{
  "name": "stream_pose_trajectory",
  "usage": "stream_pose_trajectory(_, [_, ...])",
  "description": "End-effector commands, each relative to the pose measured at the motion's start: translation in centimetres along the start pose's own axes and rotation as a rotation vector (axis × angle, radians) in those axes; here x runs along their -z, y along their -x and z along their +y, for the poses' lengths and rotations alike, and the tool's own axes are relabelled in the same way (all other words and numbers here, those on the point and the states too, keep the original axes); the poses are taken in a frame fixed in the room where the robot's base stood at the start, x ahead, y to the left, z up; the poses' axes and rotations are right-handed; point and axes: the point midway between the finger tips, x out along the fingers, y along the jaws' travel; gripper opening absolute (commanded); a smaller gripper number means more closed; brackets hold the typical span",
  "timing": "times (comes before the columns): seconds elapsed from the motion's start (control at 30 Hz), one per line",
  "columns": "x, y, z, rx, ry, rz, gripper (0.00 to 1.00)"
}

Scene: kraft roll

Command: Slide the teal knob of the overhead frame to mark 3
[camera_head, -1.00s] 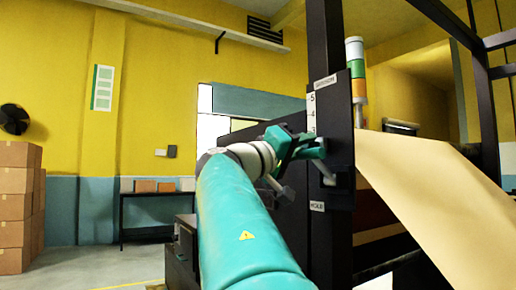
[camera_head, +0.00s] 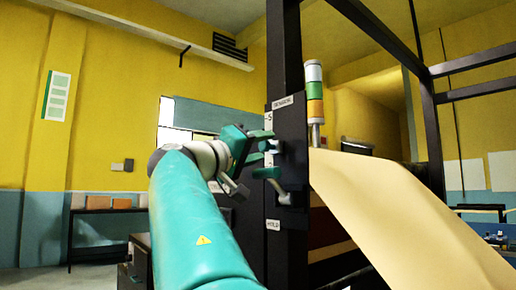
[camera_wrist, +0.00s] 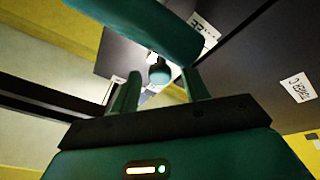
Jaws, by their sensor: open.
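The overhead frame is a dark post with a dark plate (camera_head: 291,130) that carries a white numbered scale (camera_head: 268,120). The 5 shows near its top; my fingers cover some lower marks. My gripper (camera_head: 267,155) is open in front of the plate, its two teal fingers spread one above the other. In the wrist view, a small round teal knob (camera_wrist: 160,74) shows beyond and between the fingers (camera_wrist: 162,92). I cannot tell whether a finger touches it, or which mark it stands at. In the head view the fingers hide it or blend with it.
A grey metal piece (camera_head: 284,198) sits low on the plate, above the HOLD label (camera_head: 273,225). A signal light (camera_head: 314,95) stands just right of the plate. A wide kraft paper sheet (camera_head: 400,215) slopes down on the right. A table with boxes (camera_head: 105,205) stands back left.

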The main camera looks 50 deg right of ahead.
Motion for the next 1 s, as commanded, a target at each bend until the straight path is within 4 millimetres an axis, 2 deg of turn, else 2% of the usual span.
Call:
stream_pose_trajectory(0.13, [0.1,0.6,0.0,0.001,-0.001,0.001,0.46])
stream_pose_trajectory(0.27, [0.1,2.4,0.0,0.001,0.000,0.003,0.46])
stream_pose_trajectory(0.7, [0.1,11.7,-0.1,0.002,0.001,0.003,0.46])
stream_pose_trajectory(0.83, [0.1,13.2,-0.1,0.001,0.000,0.001,0.46])
stream_pose_trajectory(1.0, [0.0,13.8,0.0,0.000,0.000,0.000,0.46])
